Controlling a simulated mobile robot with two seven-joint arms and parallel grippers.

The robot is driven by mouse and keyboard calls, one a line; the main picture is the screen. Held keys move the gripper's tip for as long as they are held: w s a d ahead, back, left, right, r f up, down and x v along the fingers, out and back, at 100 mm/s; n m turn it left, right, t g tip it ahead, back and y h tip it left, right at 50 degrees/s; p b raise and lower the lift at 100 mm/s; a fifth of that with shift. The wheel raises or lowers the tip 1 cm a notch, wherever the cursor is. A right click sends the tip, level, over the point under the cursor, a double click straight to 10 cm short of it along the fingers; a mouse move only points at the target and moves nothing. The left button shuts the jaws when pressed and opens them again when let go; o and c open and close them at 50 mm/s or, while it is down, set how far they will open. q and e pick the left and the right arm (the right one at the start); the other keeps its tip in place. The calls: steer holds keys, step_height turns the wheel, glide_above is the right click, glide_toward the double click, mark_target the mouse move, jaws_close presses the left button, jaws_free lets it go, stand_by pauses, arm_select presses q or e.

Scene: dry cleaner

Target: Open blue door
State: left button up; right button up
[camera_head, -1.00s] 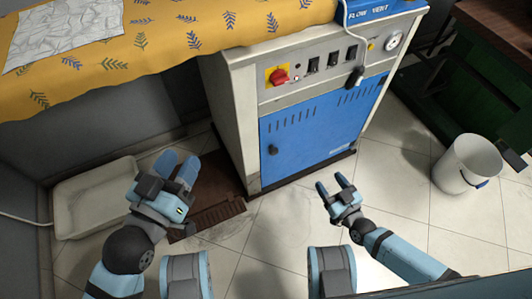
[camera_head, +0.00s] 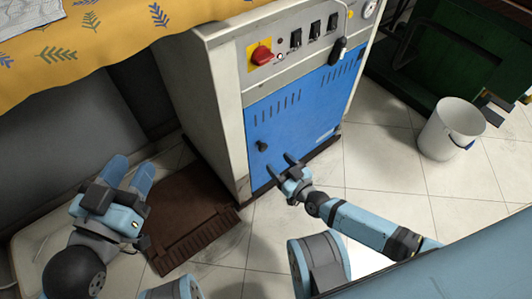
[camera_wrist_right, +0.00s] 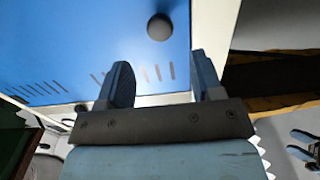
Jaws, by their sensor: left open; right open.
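The blue door (camera_head: 300,117) is shut on the front of a cream machine cabinet. Its round black knob (camera_head: 262,146) is near the door's left edge. In the right wrist view the knob (camera_wrist_right: 159,27) lies beyond the fingertips, apart from them. My right gripper (camera_head: 283,166) is open and empty, in front of the door, below and right of the knob. It also shows in the right wrist view (camera_wrist_right: 158,75), with the blue door (camera_wrist_right: 90,40) behind it. My left gripper (camera_head: 131,170) is open and empty at the left, away from the door.
A brown ridged mat (camera_head: 192,220) lies on the floor left of the cabinet. A white bucket (camera_head: 447,130) stands at the right. A yellow patterned cloth (camera_head: 110,40) overhangs at upper left. A red switch (camera_head: 262,55) is above the door.

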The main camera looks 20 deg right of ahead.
mark_target(265, 148)
steer(key=b+x, duration=0.2)
steer(key=x, duration=0.4)
steer(key=shift+f, duration=0.1)
steer(key=shift+w+a, duration=0.15)
steer(key=shift+w, duration=0.25)
arm_select(q)
steer(key=shift+w+a+r+m+t+h, duration=0.2)
steer(key=shift+w+m+t, duration=0.1)
steer(key=shift+m, duration=0.15)
steer(key=shift+w+a+r+m+t+h, duration=0.1)
steer(key=shift+w+a+m+t, duration=0.15)
steer(key=shift+m, duration=0.2)
arm_select(e)
jaws_close()
steer(key=shift+s, duration=0.15)
